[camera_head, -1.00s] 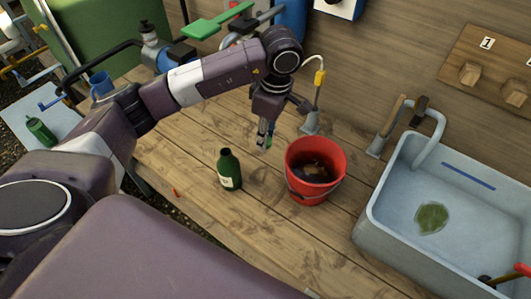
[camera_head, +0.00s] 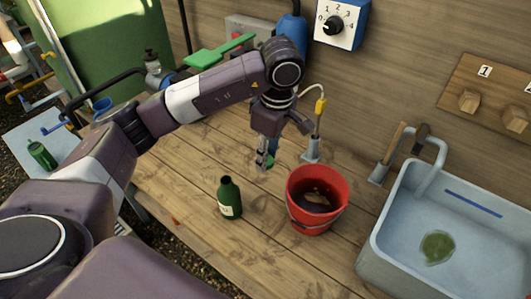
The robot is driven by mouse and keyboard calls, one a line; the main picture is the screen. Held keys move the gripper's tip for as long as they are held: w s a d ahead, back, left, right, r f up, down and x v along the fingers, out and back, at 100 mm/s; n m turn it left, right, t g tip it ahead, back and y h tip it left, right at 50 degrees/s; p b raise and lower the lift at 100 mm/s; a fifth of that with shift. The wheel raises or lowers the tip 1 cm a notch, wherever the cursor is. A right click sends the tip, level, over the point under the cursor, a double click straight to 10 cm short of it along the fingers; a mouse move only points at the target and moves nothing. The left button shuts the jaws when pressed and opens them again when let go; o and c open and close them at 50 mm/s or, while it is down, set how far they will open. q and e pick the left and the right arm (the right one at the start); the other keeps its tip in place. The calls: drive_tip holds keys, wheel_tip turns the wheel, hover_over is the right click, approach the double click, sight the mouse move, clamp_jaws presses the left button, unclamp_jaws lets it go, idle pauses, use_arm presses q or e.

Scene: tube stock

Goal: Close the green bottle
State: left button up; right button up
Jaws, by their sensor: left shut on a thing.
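The green bottle (camera_head: 229,203) stands upright on the wooden bench, with a pale label and a dark neck with no cap visible on it. My left gripper (camera_head: 264,160) points down, above and to the right of the bottle, apart from it. It is shut on a small green thing (camera_head: 270,163), which looks like a cap; the fingers partly hide it. My right gripper is not in view.
A red bucket (camera_head: 318,222) with dark contents stands right of the bottle. A sink (camera_head: 385,240) is at the right. A bottle brush stand (camera_head: 311,150) is behind the bucket. Another green bottle (camera_head: 42,155) is at the far left. Bench (camera_head: 185,180) left of the bottle is clear.

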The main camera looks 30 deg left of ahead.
use_arm(q)
drive_tip(key=s+d+m, duration=0.2)
drive_tip(key=s+m, duration=0.4)
drive_tip(key=m, duration=0.2)
drive_tip(key=s+d+r+m+t+h, duration=0.1)
drive_tip(key=s+d+m, duration=0.1)
drive_tip(key=s+m, duration=0.4)
drive_tip(key=m, duration=0.3)
drive_tip(key=shift+d+r, duration=0.2)
drive_tip(key=shift+d, duration=0.15)
